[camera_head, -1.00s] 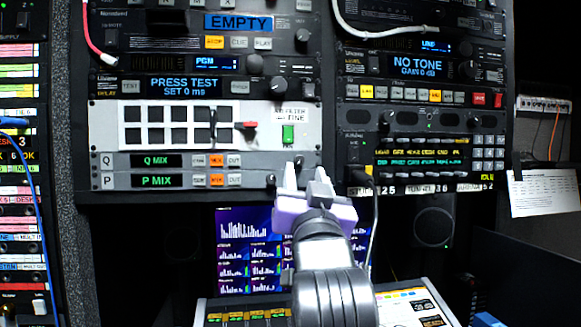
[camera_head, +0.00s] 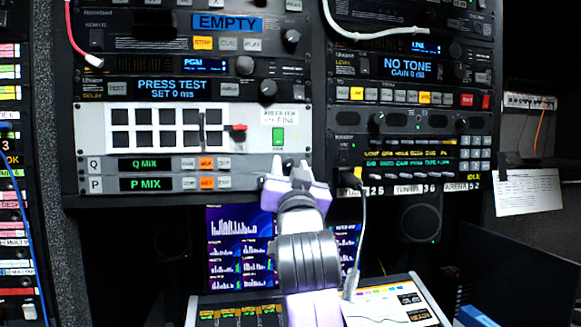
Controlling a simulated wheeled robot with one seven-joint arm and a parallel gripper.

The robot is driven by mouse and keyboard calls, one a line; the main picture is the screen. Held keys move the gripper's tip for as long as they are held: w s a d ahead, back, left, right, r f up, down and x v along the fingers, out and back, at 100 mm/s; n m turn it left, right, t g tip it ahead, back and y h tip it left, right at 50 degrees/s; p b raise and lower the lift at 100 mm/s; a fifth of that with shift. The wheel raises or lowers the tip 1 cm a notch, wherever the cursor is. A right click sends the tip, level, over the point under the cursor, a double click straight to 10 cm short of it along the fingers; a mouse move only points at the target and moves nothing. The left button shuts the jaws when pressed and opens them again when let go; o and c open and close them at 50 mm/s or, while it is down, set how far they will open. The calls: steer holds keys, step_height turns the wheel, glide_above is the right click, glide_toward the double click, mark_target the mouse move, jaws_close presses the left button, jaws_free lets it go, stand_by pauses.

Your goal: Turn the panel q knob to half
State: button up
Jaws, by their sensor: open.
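The Q panel (camera_head: 105,164) is a light grey strip with a "Q MIX" display (camera_head: 146,163) and small buttons, in the upper row of a pair on the left rack. The P panel (camera_head: 104,184) with its "P MIX" display lies just below. My gripper (camera_head: 290,171) is open, its pale fingertips pointing up and toward the rack at the right end of these strips. The Q panel's knob cannot be made out clearly; the fingers cover part of that end. Whether a fingertip touches the panel cannot be told.
A cable (camera_head: 361,225) hangs from the right rack, right of my gripper. A lit screen (camera_head: 235,250) and console (camera_head: 385,305) are below.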

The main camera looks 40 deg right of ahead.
steer(key=shift+c, duration=0.2)
jaws_close()
steer(key=shift+f+m, duration=0.1)
steer(key=shift+m, duration=0.2)
